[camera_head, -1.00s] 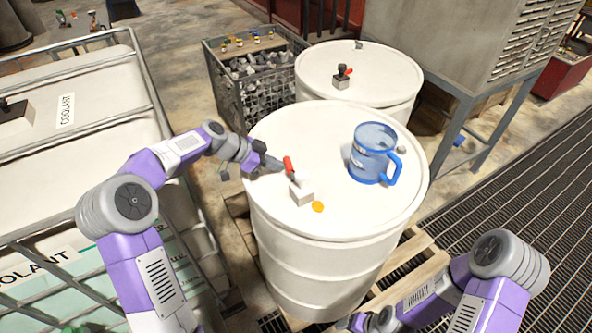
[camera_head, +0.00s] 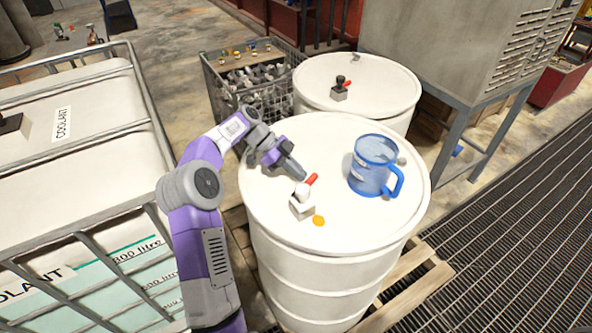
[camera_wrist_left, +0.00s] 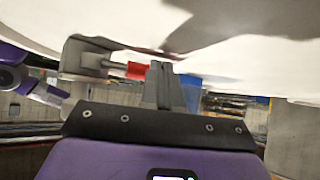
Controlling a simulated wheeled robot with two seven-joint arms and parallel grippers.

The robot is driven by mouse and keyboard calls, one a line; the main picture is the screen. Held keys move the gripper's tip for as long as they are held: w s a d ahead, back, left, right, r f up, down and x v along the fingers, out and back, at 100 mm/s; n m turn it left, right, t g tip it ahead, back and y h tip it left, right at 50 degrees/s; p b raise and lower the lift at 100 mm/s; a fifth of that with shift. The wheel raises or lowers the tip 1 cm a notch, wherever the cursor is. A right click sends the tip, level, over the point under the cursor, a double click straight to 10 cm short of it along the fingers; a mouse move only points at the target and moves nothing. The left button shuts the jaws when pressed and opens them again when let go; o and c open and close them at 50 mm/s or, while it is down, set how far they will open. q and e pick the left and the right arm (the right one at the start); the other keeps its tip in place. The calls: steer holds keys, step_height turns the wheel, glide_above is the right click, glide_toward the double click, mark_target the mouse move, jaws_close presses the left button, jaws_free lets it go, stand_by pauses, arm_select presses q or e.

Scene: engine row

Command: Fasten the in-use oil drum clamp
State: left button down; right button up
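The front white oil drum (camera_head: 270,215) bears a clamp with a pale block (camera_head: 302,208), a white knob and a red lever (camera_head: 311,180). An orange spot (camera_head: 319,221) lies beside the block, and a blue jug (camera_head: 373,167) stands on the same lid. My left gripper (camera_head: 299,174) comes in from the left, low over the lid, its fingertips close beside the red lever. In the left wrist view its fingers (camera_wrist_left: 163,86) are together, with the red lever (camera_wrist_left: 138,70) just left of them; I cannot tell whether they touch. My right gripper is out of view.
A second white drum (camera_head: 385,85) with its own clamp (camera_head: 340,90) stands behind. A wire crate (camera_head: 222,85) stands at the back left, and a caged coolant tank (camera_head: 90,150) at the left. A grey cabinet (camera_head: 450,50) stands at the back right.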

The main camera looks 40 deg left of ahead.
arm_select(q)
steer(key=shift+w+d+m+g, duration=0.4)
steer(key=shift+d+m+g, duration=0.2)
steer(key=shift+m, duration=0.1)
steer(key=shift+d, duration=0.4)
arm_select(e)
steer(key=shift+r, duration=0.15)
arm_select(q)
steer(key=shift+w+d, duration=0.1)
steer(key=shift+d, duration=0.05)
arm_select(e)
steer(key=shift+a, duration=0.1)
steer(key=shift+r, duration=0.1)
